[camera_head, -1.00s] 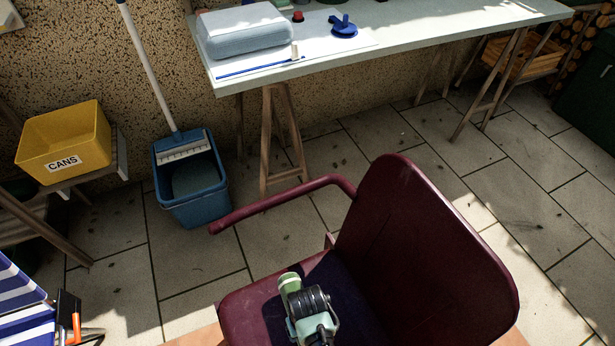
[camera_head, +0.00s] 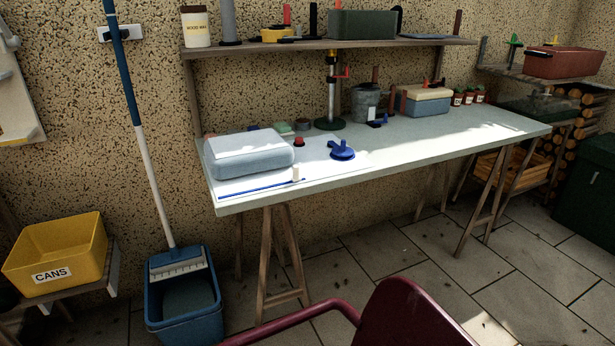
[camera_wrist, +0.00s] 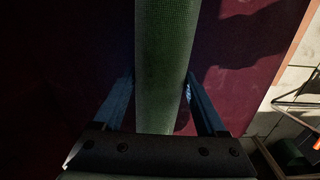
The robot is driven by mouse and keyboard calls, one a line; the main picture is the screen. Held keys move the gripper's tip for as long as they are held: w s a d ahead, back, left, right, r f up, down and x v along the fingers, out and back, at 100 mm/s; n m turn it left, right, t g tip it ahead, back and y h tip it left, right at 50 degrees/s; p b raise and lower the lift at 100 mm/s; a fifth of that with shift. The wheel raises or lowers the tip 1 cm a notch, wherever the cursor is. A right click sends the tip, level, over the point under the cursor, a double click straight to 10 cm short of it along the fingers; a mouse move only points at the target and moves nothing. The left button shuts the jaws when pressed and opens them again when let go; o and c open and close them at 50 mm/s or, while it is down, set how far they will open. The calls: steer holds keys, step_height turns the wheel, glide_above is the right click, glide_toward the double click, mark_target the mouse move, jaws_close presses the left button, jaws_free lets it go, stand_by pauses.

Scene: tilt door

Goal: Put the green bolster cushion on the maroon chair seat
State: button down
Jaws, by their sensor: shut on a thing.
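In the wrist view the green bolster cushion (camera_wrist: 167,35) runs lengthwise between the two fingers of my gripper (camera_wrist: 160,88), which is shut on it. The maroon chair seat (camera_wrist: 70,60) fills the dark background behind the cushion. I cannot tell whether the cushion touches the seat. In the head view only the top of the maroon chair's backrest (camera_head: 405,318) and part of an armrest (camera_head: 310,312) show at the bottom edge. The seat, cushion and gripper are outside that view.
A workbench (camera_head: 420,150) stands behind the chair, with a grey-blue box (camera_head: 248,160) and a blue item (camera_head: 341,150) on it. A blue bucket (camera_head: 185,315) with a mop and a yellow CANS bin (camera_head: 55,255) are at left.

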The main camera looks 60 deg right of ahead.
steer(key=shift+f, duration=0.3)
jaws_free()
step_height(320, 180, up, 13)
steer(key=p, duration=0.4)
steer(key=shift+p, duration=0.35)
